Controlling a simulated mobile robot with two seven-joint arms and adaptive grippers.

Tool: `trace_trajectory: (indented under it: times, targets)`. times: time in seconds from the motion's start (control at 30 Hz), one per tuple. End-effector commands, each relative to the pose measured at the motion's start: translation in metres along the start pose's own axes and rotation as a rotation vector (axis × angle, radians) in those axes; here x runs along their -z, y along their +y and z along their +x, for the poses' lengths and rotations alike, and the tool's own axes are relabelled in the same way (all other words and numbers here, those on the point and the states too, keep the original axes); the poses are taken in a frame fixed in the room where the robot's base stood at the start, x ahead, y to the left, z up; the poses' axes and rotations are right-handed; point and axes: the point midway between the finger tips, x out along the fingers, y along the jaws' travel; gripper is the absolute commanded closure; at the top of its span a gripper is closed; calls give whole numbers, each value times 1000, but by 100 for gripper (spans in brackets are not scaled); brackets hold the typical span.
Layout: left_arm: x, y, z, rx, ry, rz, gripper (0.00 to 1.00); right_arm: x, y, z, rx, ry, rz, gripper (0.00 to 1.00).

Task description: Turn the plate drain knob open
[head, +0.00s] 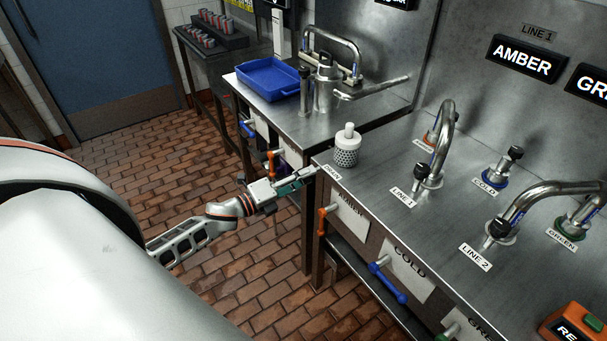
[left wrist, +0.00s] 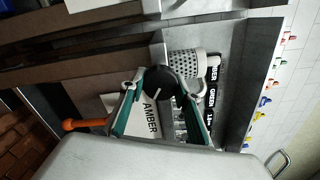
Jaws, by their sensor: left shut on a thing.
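The black round knob (left wrist: 159,83) with a white pointer line sits between the fingers of my left gripper (left wrist: 160,92) in the left wrist view. In the head view my left gripper (head: 306,174) reaches the front left corner of the right steel counter, and its fingers hide the knob. A small label (head: 332,172) lies on the counter edge beside the fingertips. The gripper is shut on the knob. A white perforated cylinder (head: 346,150) stands on the counter just behind. My right gripper is not in view.
An orange lever (head: 325,210) and a blue lever (head: 387,282) stick out from the counter front. Steel taps (head: 440,130) stand on the counter. A blue tray (head: 268,77) is on the far counter. The brick floor on the left is clear.

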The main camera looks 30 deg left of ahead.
Motion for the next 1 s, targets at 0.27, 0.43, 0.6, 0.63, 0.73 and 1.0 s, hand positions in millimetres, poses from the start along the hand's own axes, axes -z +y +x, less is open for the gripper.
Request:
trace_trajectory:
  times: [0.27, 0.43, 0.6, 0.63, 0.73, 1.0]
  targets:
    - [-2, -3, 0, -1, -1, -254, 90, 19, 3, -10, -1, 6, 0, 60]
    - [-2, -4, 0, 0, -1, -385, 90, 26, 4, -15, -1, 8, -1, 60]
    - [-2, -3, 0, 0, -1, -484, 90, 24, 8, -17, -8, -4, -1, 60]
    - [-2, -3, 0, 0, -1, -498, 90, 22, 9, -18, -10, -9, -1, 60]
    - [-2, -3, 0, 1, -1, -538, 90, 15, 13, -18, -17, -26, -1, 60]
    - [-2, -3, 0, 1, -1, -587, 90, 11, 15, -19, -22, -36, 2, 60]
